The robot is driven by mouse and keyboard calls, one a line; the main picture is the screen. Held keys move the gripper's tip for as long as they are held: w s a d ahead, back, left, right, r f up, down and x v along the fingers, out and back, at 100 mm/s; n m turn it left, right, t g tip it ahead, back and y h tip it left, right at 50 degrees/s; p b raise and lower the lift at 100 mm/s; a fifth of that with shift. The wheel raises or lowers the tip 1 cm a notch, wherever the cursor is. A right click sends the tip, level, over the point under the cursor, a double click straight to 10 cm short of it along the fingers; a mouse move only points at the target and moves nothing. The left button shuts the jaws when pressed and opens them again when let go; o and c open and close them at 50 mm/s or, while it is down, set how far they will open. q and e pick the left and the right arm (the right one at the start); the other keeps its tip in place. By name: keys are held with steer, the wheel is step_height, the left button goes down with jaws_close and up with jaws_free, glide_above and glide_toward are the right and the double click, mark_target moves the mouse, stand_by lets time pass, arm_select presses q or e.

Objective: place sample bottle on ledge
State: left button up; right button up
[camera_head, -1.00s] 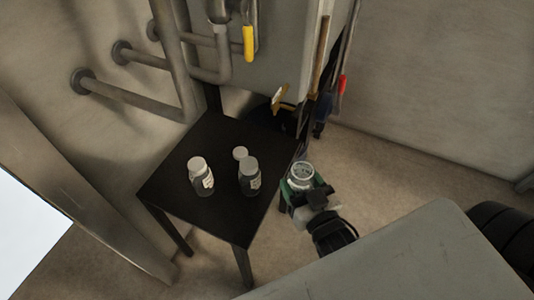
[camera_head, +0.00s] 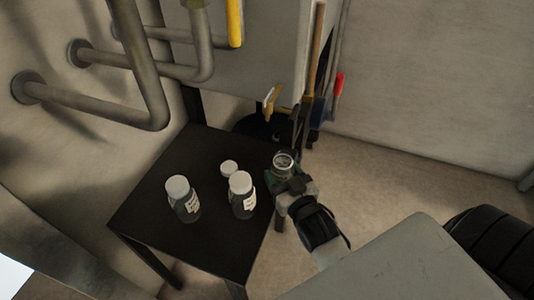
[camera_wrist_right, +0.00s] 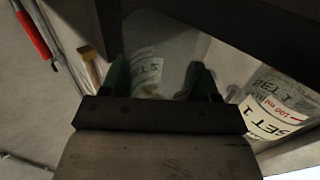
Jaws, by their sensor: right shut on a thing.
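My right gripper (camera_head: 283,180) is shut on a clear sample bottle (camera_head: 283,160) at the right edge of the black table. The bottle looks upright, with a round glassy top that seems uncapped. In the right wrist view the held bottle (camera_wrist_right: 147,68), with a printed label, sits between my green fingers (camera_wrist_right: 160,82). Its base is hidden, so I cannot tell whether it touches anything. I cannot pick out for certain which surface is the ledge. My left gripper is not in view.
Two white-capped, labelled bottles (camera_head: 183,198) (camera_head: 242,195) stand on the black table (camera_head: 205,245). A round white cap (camera_head: 229,167) shows behind them. Grey pipes (camera_head: 95,100), a yellow-handled valve (camera_head: 270,100) and hanging tools (camera_head: 335,90) are beyond. The table's front is bare.

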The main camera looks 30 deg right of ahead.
steer(key=w, duration=0.3)
steer(key=shift+w, duration=0.2)
steer(key=w, duration=0.1)
steer(key=w+b, duration=0.1)
steer(key=w, duration=0.3)
steer(key=shift+d, duration=0.25)
steer(key=shift+w+f+b, duration=0.15)
steer(key=shift+f+b, duration=0.1)
steer(key=shift+b, duration=0.15)
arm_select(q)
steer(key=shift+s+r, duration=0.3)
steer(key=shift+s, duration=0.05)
arm_select(e)
steer(key=shift+r, duration=0.15)
steer(key=o, duration=0.9)
